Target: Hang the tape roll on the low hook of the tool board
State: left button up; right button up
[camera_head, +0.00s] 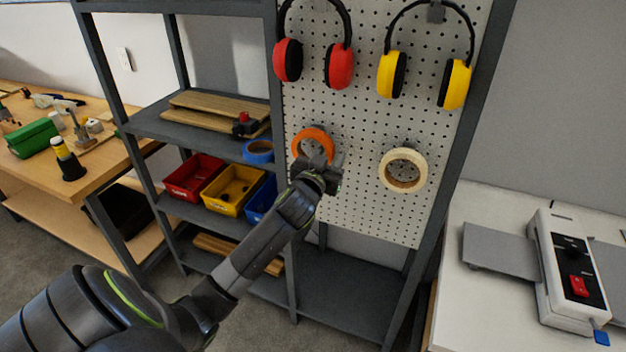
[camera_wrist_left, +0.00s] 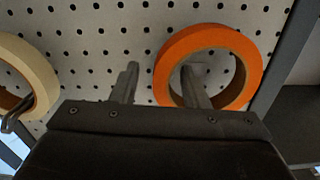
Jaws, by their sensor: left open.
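An orange tape roll (camera_head: 313,145) hangs flat against the white pegboard tool board (camera_head: 345,205), below the red ear muffs. In the left wrist view the orange roll (camera_wrist_left: 247,56) is at upper right. My left gripper (camera_head: 327,170) is at the roll's lower right edge in the head view. In the left wrist view the jaws (camera_wrist_left: 160,78) are open, with one finger overlapping the ring's hole and the other outside the ring. Whether a finger touches the roll cannot be told. The hook behind the roll is mostly hidden. My right gripper is not in view.
A cream tape roll (camera_head: 403,170) hangs to the right on the board. Red ear muffs (camera_head: 341,68) and yellow ear muffs (camera_head: 456,86) hang above. A blue tape roll (camera_head: 258,151) and coloured bins (camera_head: 194,178) are on the left shelves. A white machine (camera_head: 566,270) stands at right.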

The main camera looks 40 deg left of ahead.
pick_arm(q)
jog(key=b+v, duration=0.2)
jog(key=v, duration=1.4)
jog(key=shift+s, duration=0.2)
